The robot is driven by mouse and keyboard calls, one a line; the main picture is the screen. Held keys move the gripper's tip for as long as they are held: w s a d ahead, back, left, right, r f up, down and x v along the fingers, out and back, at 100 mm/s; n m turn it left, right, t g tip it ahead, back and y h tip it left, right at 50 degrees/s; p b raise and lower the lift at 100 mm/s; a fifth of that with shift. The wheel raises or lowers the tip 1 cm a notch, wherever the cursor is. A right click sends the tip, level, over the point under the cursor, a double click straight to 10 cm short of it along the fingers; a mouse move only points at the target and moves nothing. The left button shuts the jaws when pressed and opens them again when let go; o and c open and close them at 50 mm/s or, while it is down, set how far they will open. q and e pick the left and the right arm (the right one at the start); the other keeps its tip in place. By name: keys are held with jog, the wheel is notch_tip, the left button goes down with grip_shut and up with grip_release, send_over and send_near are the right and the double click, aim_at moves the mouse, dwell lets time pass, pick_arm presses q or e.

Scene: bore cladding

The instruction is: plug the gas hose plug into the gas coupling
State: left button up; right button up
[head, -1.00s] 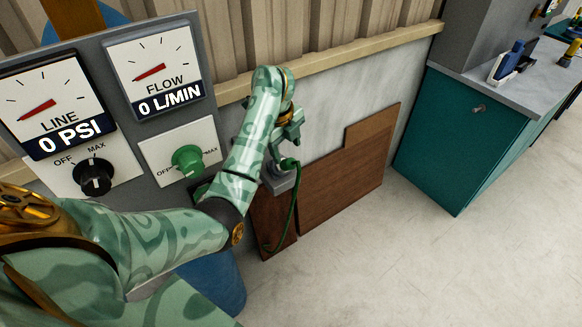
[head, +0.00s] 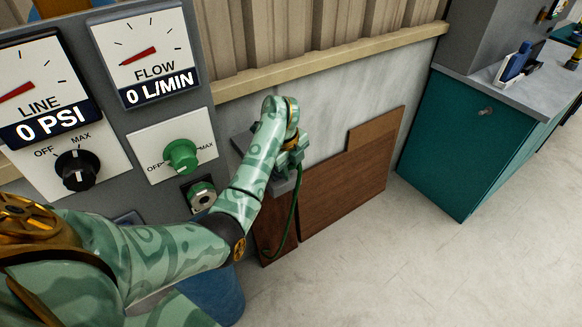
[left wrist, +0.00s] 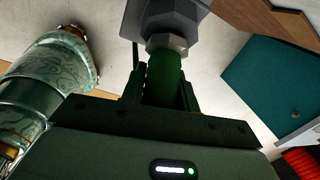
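The gas coupling (head: 202,196) is a green ring with a metal socket low on the grey panel, partly behind my left arm. The gas hose plug (left wrist: 165,72) has a green body and a metal hex collar, at a grey bracket (head: 270,183). Its green hose (head: 294,215) hangs below. My left gripper (head: 292,165) is at the bracket. In the left wrist view its fingers (left wrist: 164,92) lie on both sides of the plug's green body; whether they press on it is unclear. My right gripper is not in view.
The panel carries gauges reading 0 PSI and 0 L/MIN, a black knob (head: 77,170) and a green knob (head: 181,156). Brown boards (head: 345,175) lean on the wall behind the bracket. A teal cabinet (head: 455,140) stands at right; the floor before it is clear.

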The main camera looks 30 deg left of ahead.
pick_arm(q)
grip_shut()
jog(key=shift+d+r, duration=0.1)
jog(key=shift+r, duration=0.1)
jog(key=shift+s+d+r+p, duration=0.25)
jog(key=shift+d+r+p, duration=0.35)
jog(key=shift+p, duration=0.2)
jog(key=shift+s+d+r+p, duration=0.25)
jog(key=shift+d+r+p, duration=0.3)
jog(key=shift+p, duration=0.2)
jog(key=shift+s+d+r+p, duration=0.25)
jog(key=shift+d+r+p, duration=0.25)
jog(key=shift+r+p, duration=0.25)
jog(key=shift+f, duration=0.2)
